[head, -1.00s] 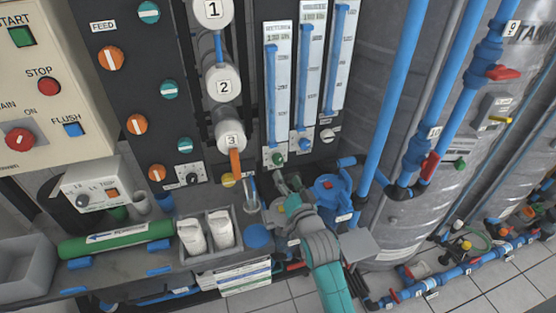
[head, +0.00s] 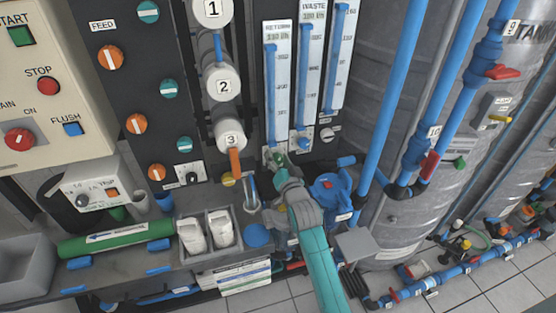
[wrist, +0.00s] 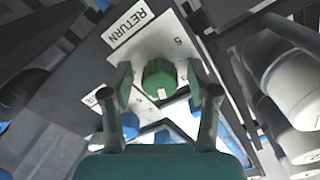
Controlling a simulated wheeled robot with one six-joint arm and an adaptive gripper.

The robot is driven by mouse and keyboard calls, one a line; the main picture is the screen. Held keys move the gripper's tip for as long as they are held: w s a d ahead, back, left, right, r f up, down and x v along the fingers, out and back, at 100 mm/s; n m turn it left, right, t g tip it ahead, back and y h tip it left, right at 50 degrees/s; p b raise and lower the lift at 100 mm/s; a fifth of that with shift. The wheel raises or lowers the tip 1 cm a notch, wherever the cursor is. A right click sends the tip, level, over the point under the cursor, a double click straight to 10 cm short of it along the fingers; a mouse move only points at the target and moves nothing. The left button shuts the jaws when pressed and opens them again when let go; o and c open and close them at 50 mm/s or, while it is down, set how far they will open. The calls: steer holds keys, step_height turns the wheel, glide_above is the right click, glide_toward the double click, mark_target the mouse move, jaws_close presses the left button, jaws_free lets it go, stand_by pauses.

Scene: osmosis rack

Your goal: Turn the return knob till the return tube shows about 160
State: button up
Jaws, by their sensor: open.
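The green return knob (wrist: 160,79) sits on a white plate marked RETURN (wrist: 128,25) in the wrist view, with a pale mark on its rim. My gripper (wrist: 160,84) is open, with one finger on each side of the knob; I cannot tell whether they touch it. In the head view my gripper (head: 275,159) is at the foot of the return tube and mostly hides the knob. The return tube (head: 277,85) is the leftmost of the gauge tubes, with a tall blue column. Its scale and reading are too small to read surely.
Two more gauge tubes, one labelled waste (head: 310,75), stand right of the return tube. A black-and-white knob (head: 327,135) is close on the right.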

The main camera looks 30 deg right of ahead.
jaws_close()
steer(key=shift+n, duration=0.3)
steer(key=n, duration=0.4)
steer(key=shift+n, duration=2)
jaws_free()
